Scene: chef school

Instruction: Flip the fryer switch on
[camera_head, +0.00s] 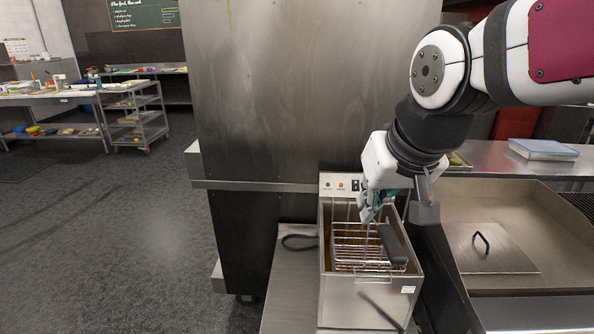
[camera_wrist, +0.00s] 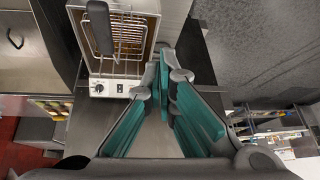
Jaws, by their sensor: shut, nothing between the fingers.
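The fryer (camera_head: 340,305) is a steel box with a wire basket (camera_head: 355,245) in it and a black basket handle (camera_head: 392,244). Its upright control panel (camera_head: 333,190) at the back has a green light, an orange light and a dark switch (camera_head: 355,185). My gripper (camera_head: 367,212), with teal finger pads, is just right of that switch, over the basket's back end, and hides the panel's right part. In the wrist view my gripper (camera_wrist: 164,62) is shut and empty beside the fryer panel (camera_wrist: 110,80), which shows a black knob (camera_wrist: 98,88) and small dark switches (camera_wrist: 122,88). I cannot tell whether the fingertips touch the panel.
A tall steel cabinet (camera_head: 300,90) stands behind and left of the fryer. A black cable (camera_head: 298,242) lies on the steel counter (camera_head: 290,290). To the right is a basin with a handled lid (camera_head: 490,250). A blue-topped box (camera_head: 543,149) sits on the back counter.

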